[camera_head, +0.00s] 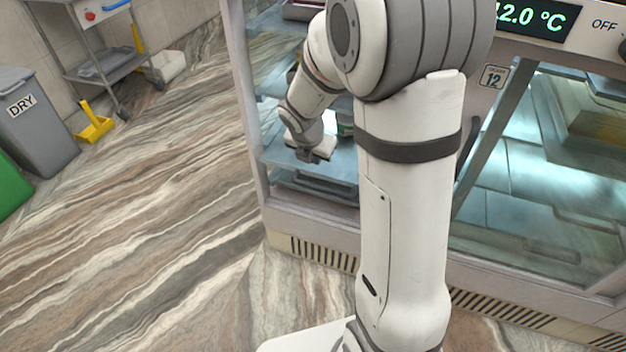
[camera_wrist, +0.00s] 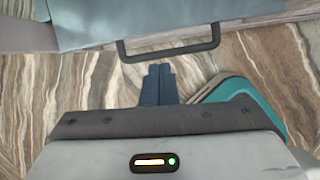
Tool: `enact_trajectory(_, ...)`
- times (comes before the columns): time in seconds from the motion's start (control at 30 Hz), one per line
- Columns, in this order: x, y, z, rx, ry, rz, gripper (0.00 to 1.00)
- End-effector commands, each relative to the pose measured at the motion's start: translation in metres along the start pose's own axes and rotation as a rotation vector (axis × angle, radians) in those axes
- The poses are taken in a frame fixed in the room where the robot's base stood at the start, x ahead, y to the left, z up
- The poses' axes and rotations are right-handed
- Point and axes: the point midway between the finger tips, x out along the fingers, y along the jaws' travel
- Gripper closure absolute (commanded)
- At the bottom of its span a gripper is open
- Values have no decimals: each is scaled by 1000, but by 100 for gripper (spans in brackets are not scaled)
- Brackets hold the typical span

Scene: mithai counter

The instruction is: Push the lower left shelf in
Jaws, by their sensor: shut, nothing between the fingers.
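A pale blue-grey shelf (camera_wrist: 150,25) with a dark bar handle (camera_wrist: 170,46) on its front edge fills the top of the wrist view. Floor shows below and through the handle, so the shelf front sticks out over the floor. My gripper (camera_wrist: 158,68) is shut and empty. Its fingertips point at the handle, just short of it in the picture; I cannot tell whether they touch. In the head view my gripper (camera_head: 312,156) is at the left bay of the counter, above a bluish lower shelf (camera_head: 320,185). My arm hides much of that bay.
The glass-fronted counter (camera_head: 310,228) has a right bay with trays (camera_head: 550,225) behind glass. A grey DRY bin (camera_head: 40,125), a yellow item (camera_head: 95,125) and a steel trolley (camera_head: 108,65) stand at the left. The striped floor (camera_head: 150,230) left of the counter is clear.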

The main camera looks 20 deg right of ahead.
Motion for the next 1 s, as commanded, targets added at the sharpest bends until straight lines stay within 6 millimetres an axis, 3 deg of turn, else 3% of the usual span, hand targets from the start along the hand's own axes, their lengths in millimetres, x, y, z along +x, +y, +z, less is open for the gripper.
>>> enact_trajectory(0.03, 14, 3, -3, -44, 0, 1, 100)
enact_trajectory(0.17, 26, 5, -4, -101, -1, 1, 100)
enact_trajectory(0.63, 103, 5, -5, -102, 0, 1, 100)
enact_trajectory(0.8, 116, 6, -3, -101, -1, 2, 100)
enact_trajectory(1.0, 119, 6, -3, -101, -1, 2, 100)
